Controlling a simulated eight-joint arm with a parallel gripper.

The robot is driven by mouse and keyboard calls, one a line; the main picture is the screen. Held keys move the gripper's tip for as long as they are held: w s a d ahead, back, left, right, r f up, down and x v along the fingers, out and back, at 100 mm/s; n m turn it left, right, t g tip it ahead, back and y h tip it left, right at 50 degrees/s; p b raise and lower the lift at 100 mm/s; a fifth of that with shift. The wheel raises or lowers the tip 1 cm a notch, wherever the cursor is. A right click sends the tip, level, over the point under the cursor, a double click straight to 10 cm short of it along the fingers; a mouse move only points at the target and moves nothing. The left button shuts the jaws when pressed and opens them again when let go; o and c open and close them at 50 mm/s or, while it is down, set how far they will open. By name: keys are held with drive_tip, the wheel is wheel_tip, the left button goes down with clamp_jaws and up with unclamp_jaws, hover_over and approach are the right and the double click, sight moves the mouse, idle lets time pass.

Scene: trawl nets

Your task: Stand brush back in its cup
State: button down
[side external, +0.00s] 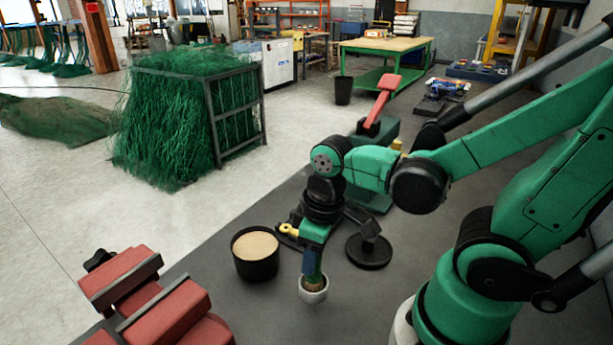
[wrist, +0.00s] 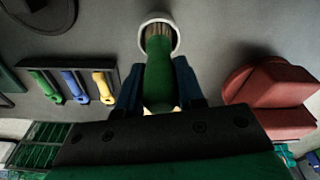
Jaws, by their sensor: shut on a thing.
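The brush has a green handle (wrist: 158,75) and pale brown bristles, which point down in the side view (side external: 314,282). My gripper (side external: 312,262) is shut on the handle, with its blue fingers on both sides in the wrist view (wrist: 157,92). The small white cup (side external: 314,296) stands on the dark surface directly below my gripper. In the wrist view the bristles show inside the ring of the cup's rim (wrist: 177,38). The bristle ends are at the cup's mouth; how deep they reach is hidden.
A black tub with a tan top (side external: 255,254) stands left of the cup. A round black base (side external: 369,252) stands to the right. Red blocks (side external: 150,297) lie at lower left. A rack with green, blue and yellow handles (wrist: 72,84) lies left in the wrist view.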

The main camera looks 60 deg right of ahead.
sight(321, 274)
drive_tip(key=c, duration=0.5)
unclamp_jaws()
drive_tip(key=shift+f, duration=0.15)
drive_tip(key=shift+c, duration=0.2)
wheel_tip(321, 274, up, 12)
drive_tip(key=s, duration=0.1)
drive_tip(key=w+f+m+t, duration=0.2)
drive_tip(key=w+f+t, duration=0.2)
drive_tip(key=w+t, duration=0.1)
drive_tip(key=shift+w+d+f+m+t, duration=0.25)
drive_tip(key=shift+w+m+t, duration=0.15)
drive_tip(key=shift+w, duration=0.15)
